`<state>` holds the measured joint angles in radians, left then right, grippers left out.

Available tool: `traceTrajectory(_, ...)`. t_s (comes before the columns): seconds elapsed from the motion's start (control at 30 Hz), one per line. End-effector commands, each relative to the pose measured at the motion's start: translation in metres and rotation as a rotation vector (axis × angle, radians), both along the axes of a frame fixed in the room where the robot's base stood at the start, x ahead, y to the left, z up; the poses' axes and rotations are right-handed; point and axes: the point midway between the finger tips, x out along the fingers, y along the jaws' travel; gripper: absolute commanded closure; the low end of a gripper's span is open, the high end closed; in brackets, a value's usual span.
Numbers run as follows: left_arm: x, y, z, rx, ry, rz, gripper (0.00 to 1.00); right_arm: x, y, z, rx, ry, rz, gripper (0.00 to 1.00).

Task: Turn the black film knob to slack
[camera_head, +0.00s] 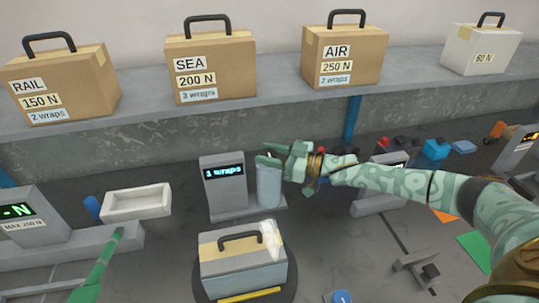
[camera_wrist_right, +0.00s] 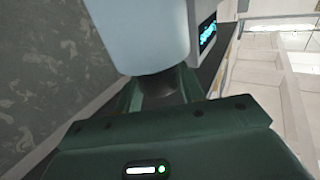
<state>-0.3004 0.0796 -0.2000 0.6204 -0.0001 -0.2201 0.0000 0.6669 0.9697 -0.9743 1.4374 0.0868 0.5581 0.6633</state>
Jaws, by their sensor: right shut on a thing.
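The film roll (camera_head: 268,186) is a pale upright cylinder beside a grey post with a display (camera_head: 224,171) that reads a number of wraps; the digit is hard to make out. My right gripper (camera_head: 270,153) is at the top of the roll. In the right wrist view the jaws (camera_wrist_right: 160,92) are shut on the black film knob (camera_wrist_right: 157,84), which sits at the end of the pale roll (camera_wrist_right: 140,35). In the head view the knob is largely hidden by the gripper. My left gripper (camera_head: 113,242) is at lower left, away from the roll; its jaws are unclear.
A case (camera_head: 243,270) with a black handle and a whitish patch stands on a dark round turntable in front of the roll. A white tray (camera_head: 137,202) is at left. Labelled cases line the back shelf (camera_head: 280,95). Several small coloured items lie right of my right arm.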

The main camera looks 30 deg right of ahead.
Motion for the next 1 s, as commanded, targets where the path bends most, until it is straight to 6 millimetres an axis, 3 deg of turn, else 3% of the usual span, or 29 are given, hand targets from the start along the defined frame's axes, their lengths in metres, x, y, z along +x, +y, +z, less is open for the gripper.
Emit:
traceTrajectory(0.17,0.000,0.000,0.000,0.000,0.000,0.000,0.64,0.001,0.000,0.003,0.003,-0.004,-0.002,0.83)
traceTrajectory(0.2,0.000,0.000,0.000,0.000,0.000,0.000,0.64,0.001,0.000,0.003,0.003,-0.004,-0.002,0.55)
traceTrajectory(0.27,0.000,0.000,0.000,0.000,0.000,0.000,0.64,0.001,0.000,0.002,0.002,-0.004,-0.001,0.39)
traceTrajectory(0.67,0.001,0.000,0.002,0.001,-0.001,0.000,0.64,-0.006,-0.006,0.000,0.000,0.000,-0.002,0.39)
traceTrajectory(1.0,0.004,0.000,0.012,0.000,-0.009,0.000,0.64,-0.068,-0.063,0.001,-0.002,0.004,-0.002,0.39)
